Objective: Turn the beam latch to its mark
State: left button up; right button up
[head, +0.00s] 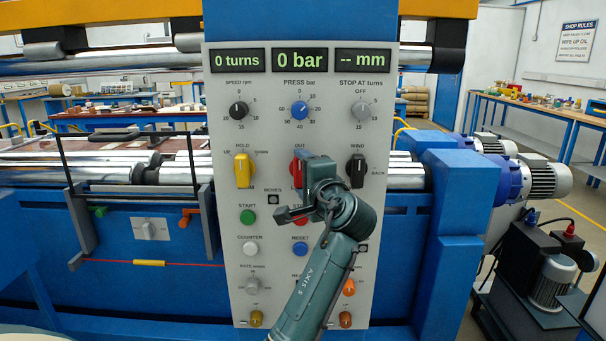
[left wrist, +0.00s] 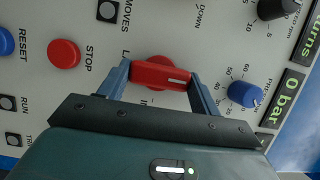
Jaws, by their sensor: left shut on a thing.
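A red turn handle (head: 296,172) with a white line sits on the grey control panel, under the label OUT. I take it as the beam latch, but its name label is mostly hidden. In the left wrist view the red handle (left wrist: 160,74) lies between the two blue-grey fingers of my left gripper (left wrist: 160,78), which is shut on its ends. The white line is at the end towards the pressure dial, so the handle looks about upright. In the head view my left gripper (head: 304,170) covers much of the handle and the marks around it. My right gripper is not in view.
A yellow handle (head: 242,170) stands left of the red one and a black handle (head: 356,170) right. A blue pressure dial (head: 299,109) is above; a red stop button (left wrist: 64,54) is below. Displays (head: 299,60) read 0 turns, 0 bar and -- mm.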

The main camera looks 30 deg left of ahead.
pick_arm(q)
jog(key=shift+f, duration=0.1)
jog(key=o, duration=0.9)
jog(key=shift+c, duration=0.2)
jog(key=shift+o, duration=0.6)
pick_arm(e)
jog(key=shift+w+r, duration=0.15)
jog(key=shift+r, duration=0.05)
pick_arm(q)
jog(key=shift+d, duration=0.1)
jog(key=b+v, duration=0.2)
jog(key=v, duration=1.1)
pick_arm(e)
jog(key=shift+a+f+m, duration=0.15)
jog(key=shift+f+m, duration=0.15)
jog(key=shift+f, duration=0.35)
pick_arm(q)
jog(key=shift+s, duration=0.1)
